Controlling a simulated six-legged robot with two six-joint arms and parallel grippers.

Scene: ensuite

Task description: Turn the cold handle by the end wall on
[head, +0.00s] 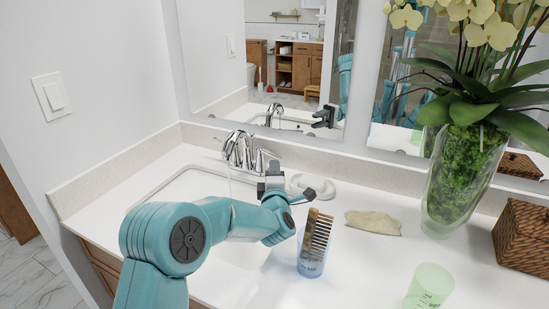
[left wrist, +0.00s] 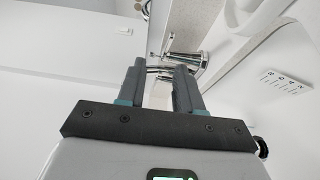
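The chrome faucet (head: 240,150) stands behind the white sink basin (head: 190,190), near the end wall (head: 80,60). A right-hand chrome handle (head: 262,159) shows beside its spout; the handle nearer the end wall is hard to separate from the spout. A thin pale streak, perhaps water, hangs below the spout. My left gripper (head: 272,172) is over the counter just in front of the right-hand handle. In the left wrist view its two fingers (left wrist: 158,78) are apart, with chrome faucet parts (left wrist: 188,58) just beyond the fingertips. Contact cannot be told. My right gripper is not in view.
A blue cup with a comb (head: 312,255), a green cup (head: 428,285), a beige cloth (head: 373,222), an orchid vase (head: 462,185) and a wicker box (head: 522,235) stand on the counter to the right. A white dish (head: 318,187) sits by the gripper. A mirror (head: 270,50) rises behind.

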